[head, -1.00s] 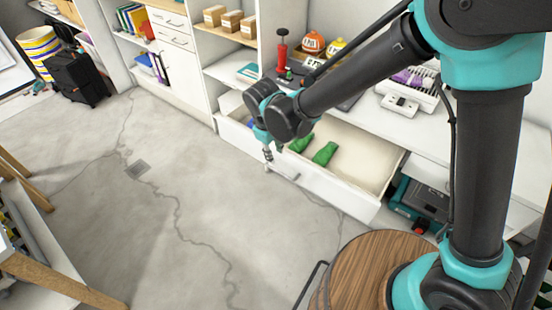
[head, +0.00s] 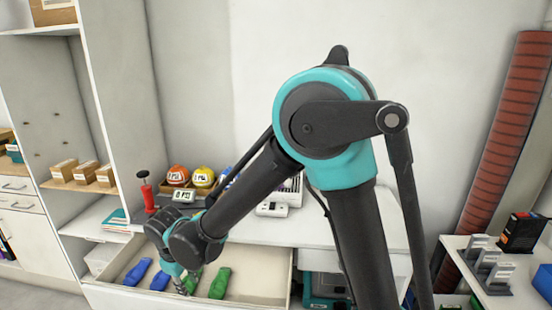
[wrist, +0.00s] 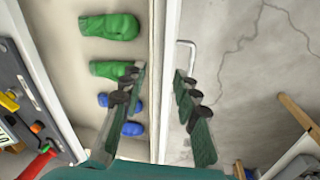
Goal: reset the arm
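My gripper (head: 184,284) hangs down near the front of the open drawer, partly cut off at the lower edge of the head view. In the wrist view my gripper (wrist: 160,78) is open and empty. Its two fingers show on either side of the white drawer front's top edge (wrist: 166,40); whether they touch it I cannot tell. A metal handle (wrist: 190,55) is on the drawer's outer face, close to the right finger. My arm reaches from the right of the head view down to the drawer.
The drawer holds green items (head: 221,283) and blue items (head: 138,271). On the counter above stand a red pump-like thing (head: 148,196), orange and yellow helmet-like things (head: 178,176) and a small display (head: 184,196). Shelves stand left. Bare floor (wrist: 245,80) lies outside the drawer.

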